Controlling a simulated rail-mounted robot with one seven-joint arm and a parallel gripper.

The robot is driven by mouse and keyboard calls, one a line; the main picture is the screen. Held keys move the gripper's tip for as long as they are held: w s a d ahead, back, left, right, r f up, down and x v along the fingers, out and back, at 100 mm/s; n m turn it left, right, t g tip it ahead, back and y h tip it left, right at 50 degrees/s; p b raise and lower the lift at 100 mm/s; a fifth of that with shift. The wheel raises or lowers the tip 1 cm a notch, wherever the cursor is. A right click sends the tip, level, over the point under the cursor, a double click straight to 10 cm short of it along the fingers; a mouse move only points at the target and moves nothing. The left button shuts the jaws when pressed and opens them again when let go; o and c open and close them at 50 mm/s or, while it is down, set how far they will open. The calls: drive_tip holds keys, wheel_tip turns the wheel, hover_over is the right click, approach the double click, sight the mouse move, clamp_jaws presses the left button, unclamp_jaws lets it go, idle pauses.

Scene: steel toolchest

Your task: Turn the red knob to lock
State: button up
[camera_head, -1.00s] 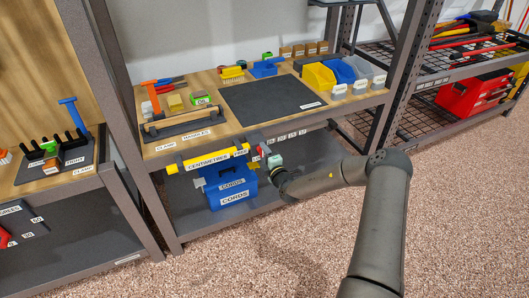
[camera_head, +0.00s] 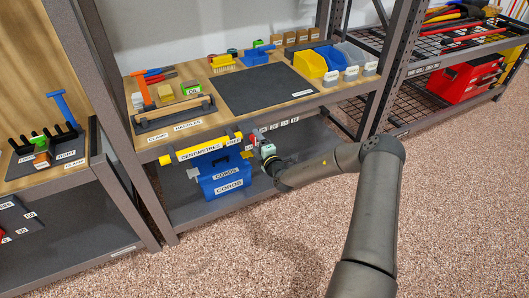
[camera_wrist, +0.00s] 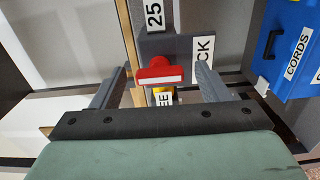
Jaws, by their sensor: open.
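The red knob (camera_wrist: 160,76) shows in the wrist view as a red handle with a white stripe, on a grey block. It lies level, its long side across the picture. A label partly hidden, ending in "CK" (camera_wrist: 203,58), is to its right; one ending in "EE" (camera_wrist: 163,99) is below it. My gripper (camera_wrist: 160,84) is open, with one finger on each side of the knob; I cannot tell whether they touch it.
A blue case labelled CORDS (camera_head: 222,172) stands on the lower shelf, left of my gripper; it also shows in the wrist view (camera_wrist: 284,50). The wooden worktop (camera_head: 175,119) above holds tools, a dark mat (camera_head: 262,88) and coloured bins (camera_head: 310,65). The carpet in front is clear.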

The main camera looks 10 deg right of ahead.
drive_tip(key=v, duration=1.7)
drive_tip(key=shift+p, duration=0.45)
drive_tip(key=s+a+r+n+g+y+p, duration=0.1)
drive_tip(key=s+a+r+n+g+y, duration=0.2)
drive_tip(key=a+r+n+y, duration=0.4)
drive_tip(key=s+a+r+n+g+y+p, duration=0.25)
drive_tip(key=a+r+n+g, duration=0.2)
drive_tip(key=n, duration=0.45)
drive_tip(key=s+a+r+n+g+p, duration=0.1)
drive_tip(key=s+a+r+n+g, duration=0.2)
drive_tip(key=s+n+g, duration=0.4)
drive_tip(key=s+a+r+n+g, duration=0.3)
drive_tip(key=s+r+n, duration=0.15)
drive_tip(key=n, duration=0.35)
drive_tip(key=s+d+r+n+h+p, duration=0.2)
drive_tip(key=s+d+r+n+h, duration=0.3)
drive_tip(key=n, duration=0.5)
drive_tip(key=s+d+r+n+h+p, duration=0.2)
drive_tip(key=s+d+r+n+h, duration=0.4)
drive_tip(key=s+n+h, duration=0.2)
drive_tip(key=n, duration=0.2)
drive_tip(key=shift+s+d+n+h+p, duration=0.25)
drive_tip(key=shift+s+n+h+p, duration=0.1)
drive_tip(key=shift+s+n+p, duration=0.05)
drive_tip(key=shift+r+t, duration=0.1)
drive_tip(key=shift+t, duration=0.15)
